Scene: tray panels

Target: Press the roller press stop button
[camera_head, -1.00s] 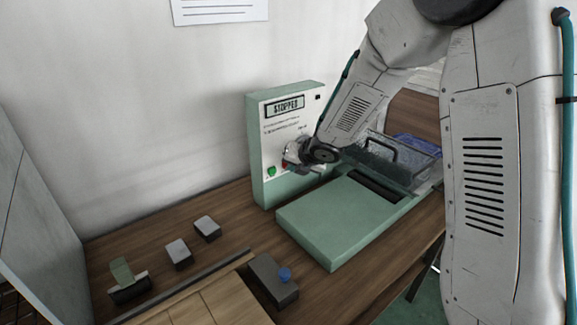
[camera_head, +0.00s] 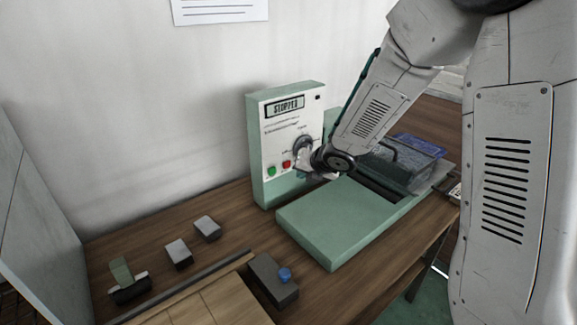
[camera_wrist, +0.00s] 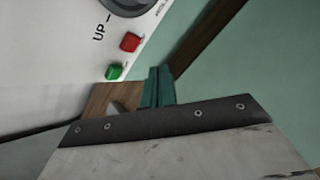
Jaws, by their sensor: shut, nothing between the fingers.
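The roller press control panel (camera_head: 275,140) stands upright against the wall, and its display (camera_head: 285,106) reads "STOPPED". A red button (camera_head: 286,164) sits to the right of a green button (camera_head: 271,171) near the panel's lower edge. The wrist view shows the red button (camera_wrist: 130,42) and the green button (camera_wrist: 115,71) on the white face. My gripper (camera_wrist: 157,80) is shut and empty, its teal fingers apart from both buttons in that view. In the head view my wrist is just right of the red button, and the fingertips are hard to make out.
A dark dial (camera_head: 301,145) sits above and right of the buttons. The press's flat green bed (camera_head: 335,220) lies below my wrist. Small grey blocks (camera_head: 207,228) and a blue-knobbed grey block (camera_head: 272,280) lie at front left.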

